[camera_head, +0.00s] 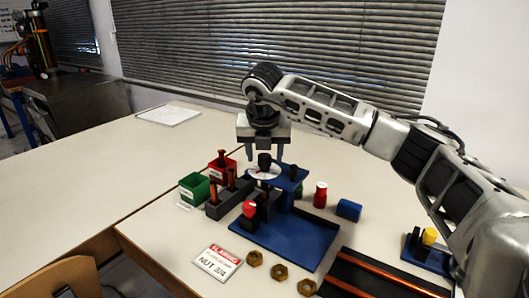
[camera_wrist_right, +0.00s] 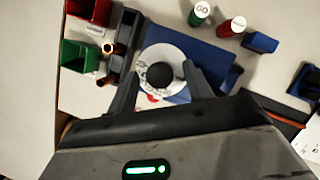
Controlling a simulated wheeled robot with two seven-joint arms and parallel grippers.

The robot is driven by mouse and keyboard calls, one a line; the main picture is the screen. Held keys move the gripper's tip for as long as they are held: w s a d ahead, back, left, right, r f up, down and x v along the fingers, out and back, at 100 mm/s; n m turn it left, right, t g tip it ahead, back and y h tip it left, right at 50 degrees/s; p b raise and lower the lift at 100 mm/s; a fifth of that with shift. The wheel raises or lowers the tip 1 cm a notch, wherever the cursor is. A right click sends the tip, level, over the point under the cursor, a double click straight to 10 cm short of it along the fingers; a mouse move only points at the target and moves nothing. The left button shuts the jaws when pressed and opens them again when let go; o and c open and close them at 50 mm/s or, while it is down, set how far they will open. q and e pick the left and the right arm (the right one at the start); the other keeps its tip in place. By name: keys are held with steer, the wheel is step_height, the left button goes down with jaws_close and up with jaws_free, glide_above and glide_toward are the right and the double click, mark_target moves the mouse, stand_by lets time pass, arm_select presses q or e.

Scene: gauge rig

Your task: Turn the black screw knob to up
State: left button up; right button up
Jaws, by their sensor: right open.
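The black screw knob (camera_head: 264,160) stands at the top of the blue gauge rig (camera_head: 288,178), above a white dial (camera_head: 264,172). In the right wrist view the round black knob (camera_wrist_right: 160,75) sits at the middle of the white dial (camera_wrist_right: 160,52), which carries black marks and a red patch. My right gripper (camera_head: 266,157) points down over the rig, open, with one finger on each side of the knob. In the wrist view gaps show between the knob and both fingers. My left gripper is not in view.
A red-topped black post (camera_head: 249,209) stands on the blue base. Green (camera_head: 194,188) and red (camera_head: 222,168) bins are left of the rig. Several brass nuts (camera_head: 280,272) and a sign (camera_head: 217,263) lie in front.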

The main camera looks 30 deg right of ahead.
steer(key=c, duration=1)
